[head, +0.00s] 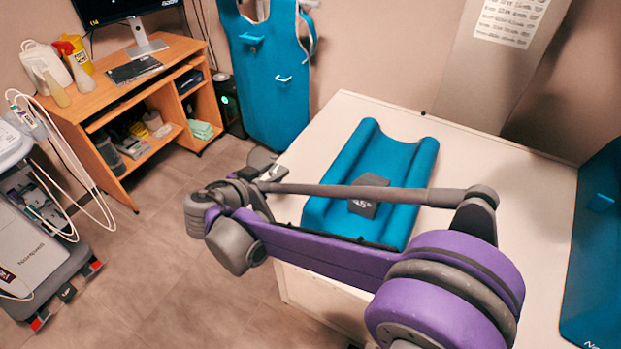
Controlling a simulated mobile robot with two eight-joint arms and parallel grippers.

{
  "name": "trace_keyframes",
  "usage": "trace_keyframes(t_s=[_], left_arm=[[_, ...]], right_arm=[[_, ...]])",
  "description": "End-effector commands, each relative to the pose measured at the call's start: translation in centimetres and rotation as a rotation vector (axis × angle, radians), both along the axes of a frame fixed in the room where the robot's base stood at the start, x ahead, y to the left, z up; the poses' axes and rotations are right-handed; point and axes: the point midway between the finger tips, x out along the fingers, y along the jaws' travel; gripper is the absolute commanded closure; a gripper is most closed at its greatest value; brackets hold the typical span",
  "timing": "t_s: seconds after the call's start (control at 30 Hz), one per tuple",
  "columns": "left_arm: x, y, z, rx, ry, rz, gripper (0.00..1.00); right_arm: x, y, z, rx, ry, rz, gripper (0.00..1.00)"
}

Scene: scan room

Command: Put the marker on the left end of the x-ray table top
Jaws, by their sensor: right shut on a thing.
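The pale x-ray table top (490,165) fills the middle and right of the head view. My right arm reaches across it from the lower right. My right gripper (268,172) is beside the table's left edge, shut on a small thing. That thing is too small and too covered to make out, and I cannot see the marker clearly anywhere. My left gripper is out of view.
A blue cushion (412,165) lies on the table with a grey 45-degree wedge (369,182) on it, partly behind my arm. A wooden desk (90,110) and an ultrasound cart (40,240) stand left. Floor between is clear.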

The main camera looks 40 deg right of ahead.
Motion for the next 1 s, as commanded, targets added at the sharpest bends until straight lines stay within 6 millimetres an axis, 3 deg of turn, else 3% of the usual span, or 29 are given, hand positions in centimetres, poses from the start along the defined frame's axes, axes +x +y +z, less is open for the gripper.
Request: trace_keyframes(t_s=[0.23, 0.67, 1.0], left_arm=[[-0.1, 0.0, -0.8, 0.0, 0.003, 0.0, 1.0], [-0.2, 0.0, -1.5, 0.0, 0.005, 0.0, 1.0], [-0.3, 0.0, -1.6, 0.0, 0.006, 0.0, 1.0]], right_arm=[[0.0, 0.0, -4.6, 0.0, 0.001, 0.001, 1.0], [0.1, 0.0, -9.3, 0.0, 0.001, 0.003, 1.0], [0.0, 0.0, -9.9, 0.0, 0.001, 0.003, 1.0]])
